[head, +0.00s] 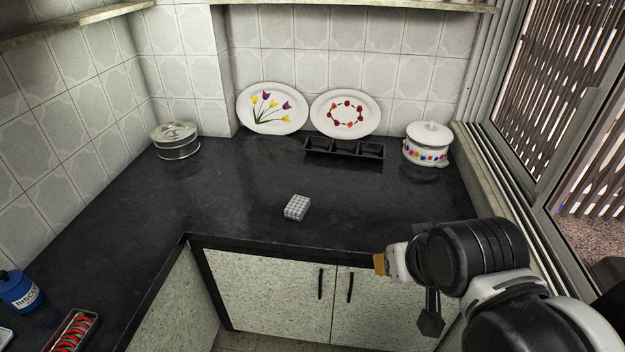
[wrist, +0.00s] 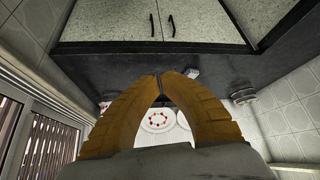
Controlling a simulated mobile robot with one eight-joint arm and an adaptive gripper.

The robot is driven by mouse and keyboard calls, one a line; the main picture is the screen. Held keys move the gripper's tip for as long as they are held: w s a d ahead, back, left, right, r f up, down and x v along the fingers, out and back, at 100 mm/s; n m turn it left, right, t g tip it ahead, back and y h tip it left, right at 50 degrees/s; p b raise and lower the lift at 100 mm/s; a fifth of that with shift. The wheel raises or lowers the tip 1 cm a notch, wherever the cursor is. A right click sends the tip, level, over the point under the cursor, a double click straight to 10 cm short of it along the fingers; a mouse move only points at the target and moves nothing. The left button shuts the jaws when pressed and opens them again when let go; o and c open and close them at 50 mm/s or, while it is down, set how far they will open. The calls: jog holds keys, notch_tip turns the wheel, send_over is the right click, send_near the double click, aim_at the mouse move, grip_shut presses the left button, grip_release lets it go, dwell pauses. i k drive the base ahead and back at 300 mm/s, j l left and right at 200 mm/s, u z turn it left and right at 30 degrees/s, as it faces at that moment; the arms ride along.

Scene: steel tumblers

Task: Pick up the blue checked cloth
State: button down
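The checked cloth (head: 297,207) is a small, folded, block-like bundle in pale grey-blue and white. It lies on the dark counter near its front edge, in the middle of the head view. In the wrist view, which is upside down, the cloth (wrist: 192,73) shows small, just right of the fingertips and partly hidden by a finger. My gripper (head: 380,264) is right of the cloth in the head view, in front of the counter edge and apart from the cloth. In the wrist view its orange fingers (wrist: 159,76) meet at the tips with nothing visible between them.
The dark counter (head: 235,190) is clear around the cloth. Behind stand two decorated plates (head: 272,108), (head: 345,114), a dark compartment tray (head: 344,149), a lidded white pot (head: 427,146) and a steel container (head: 175,141). A blue jar (head: 20,292) and a tray of red items (head: 72,333) are front left.

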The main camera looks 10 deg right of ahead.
aim_at(296, 208)
jog(key=i+l+u, duration=0.35)
jog(key=i, duration=0.15)
jog(key=i+l+u, duration=0.35)
jog(key=i+j, duration=0.1)
